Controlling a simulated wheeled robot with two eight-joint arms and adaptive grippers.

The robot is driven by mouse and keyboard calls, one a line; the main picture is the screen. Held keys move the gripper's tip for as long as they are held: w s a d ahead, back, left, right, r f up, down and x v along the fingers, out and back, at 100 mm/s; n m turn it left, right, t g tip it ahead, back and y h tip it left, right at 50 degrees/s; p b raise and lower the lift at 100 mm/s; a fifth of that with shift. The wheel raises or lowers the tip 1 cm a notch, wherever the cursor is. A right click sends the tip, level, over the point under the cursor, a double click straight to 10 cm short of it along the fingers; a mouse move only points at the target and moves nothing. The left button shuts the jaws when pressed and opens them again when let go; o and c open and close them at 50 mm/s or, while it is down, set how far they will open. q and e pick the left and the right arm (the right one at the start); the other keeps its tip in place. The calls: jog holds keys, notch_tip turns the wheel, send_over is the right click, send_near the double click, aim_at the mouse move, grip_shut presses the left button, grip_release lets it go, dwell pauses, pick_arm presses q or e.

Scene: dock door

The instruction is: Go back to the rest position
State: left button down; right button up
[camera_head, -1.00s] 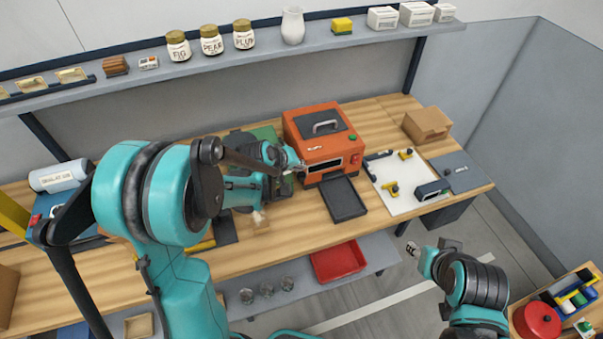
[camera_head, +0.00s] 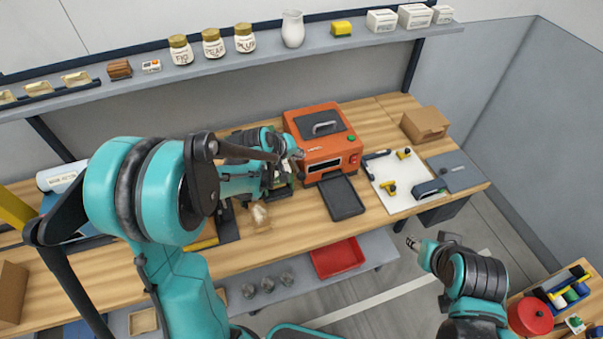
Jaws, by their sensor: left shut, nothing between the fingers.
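My left arm reaches in from the left over the workbench (camera_head: 290,226). Its gripper (camera_head: 298,154) is shut and empty, close to the left side of the orange machine (camera_head: 318,143). I cannot tell whether it touches the machine. My right arm is at the lower right, over the floor and clear of the bench. Its gripper (camera_head: 412,243) points left and is too small to tell open from shut.
A dark tray (camera_head: 341,198) lies in front of the machine. A white board (camera_head: 395,200) with yellow and black tools is to its right. A red bin (camera_head: 337,257) sits on the lower shelf. A red pot (camera_head: 534,318) stands on a side table near my right arm.

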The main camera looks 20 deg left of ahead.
dwell(0.4)
pick_arm(q)
jog(key=shift+s+b, duration=0.25)
jog(key=shift+b, duration=0.05)
jog(key=s+f+m+y+b, duration=0.1)
jog(key=s+f+m+b, duration=0.2)
jog(key=s+b, duration=0.4)
jog(key=s+f+m+y+b, duration=0.2)
jog(key=s+b, duration=0.5)
jog(key=s, duration=1)
jog(key=shift+s+f+m+b, duration=0.3)
jog(key=shift+s+f+m, duration=0.1)
jog(key=shift+f+m, duration=0.45)
jog(key=shift+d, duration=0.1)
